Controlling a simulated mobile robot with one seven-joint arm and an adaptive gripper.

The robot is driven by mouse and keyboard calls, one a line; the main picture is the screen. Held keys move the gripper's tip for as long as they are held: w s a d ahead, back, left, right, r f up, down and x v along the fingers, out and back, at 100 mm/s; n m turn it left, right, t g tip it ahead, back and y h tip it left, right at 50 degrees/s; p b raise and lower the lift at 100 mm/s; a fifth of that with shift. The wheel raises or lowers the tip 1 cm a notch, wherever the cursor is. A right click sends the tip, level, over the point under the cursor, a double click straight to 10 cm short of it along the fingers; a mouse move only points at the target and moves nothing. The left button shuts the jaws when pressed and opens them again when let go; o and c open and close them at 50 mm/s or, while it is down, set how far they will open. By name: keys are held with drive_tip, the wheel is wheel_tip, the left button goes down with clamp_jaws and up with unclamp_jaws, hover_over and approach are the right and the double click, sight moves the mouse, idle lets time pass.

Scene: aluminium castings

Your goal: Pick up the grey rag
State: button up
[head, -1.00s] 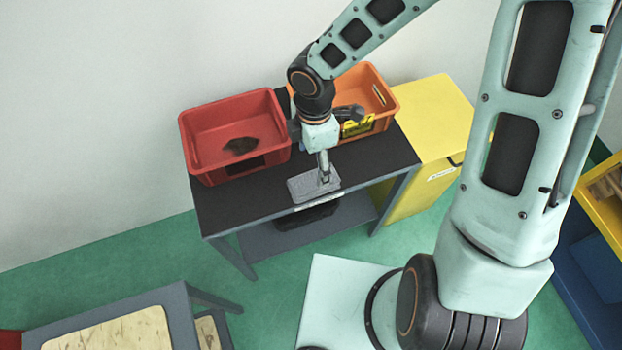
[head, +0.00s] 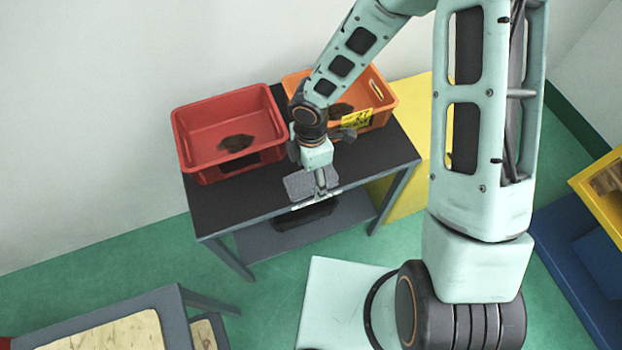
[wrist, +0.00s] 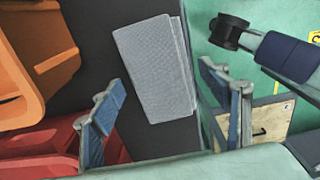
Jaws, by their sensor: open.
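The grey rag (head: 299,186) is a folded, flat rectangle near the front edge of the dark-topped table (head: 215,208). In the wrist view the rag (wrist: 154,68) lies between the two fingers as pictured, its nearer end close to the left fingertip. My gripper (head: 322,192) is open, with its fingers pointing down over the rag's right part in the head view. In the wrist view my gripper (wrist: 160,80) shows two blue-padded fingers spread apart with nothing held. The gap in height between fingertips and rag is hard to tell.
A red bin (head: 190,165) with a dark brown item stands left on the table. An orange bin (head: 385,108) with a brown item and yellow label stands behind my gripper. A yellow cabinet (head: 405,195) adjoins the table's right. The table's front left is clear.

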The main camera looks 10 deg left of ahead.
drive_tip(key=shift+c, duration=0.7)
drive_tip(key=c, duration=1)
drive_tip(key=shift+r, duration=0.15)
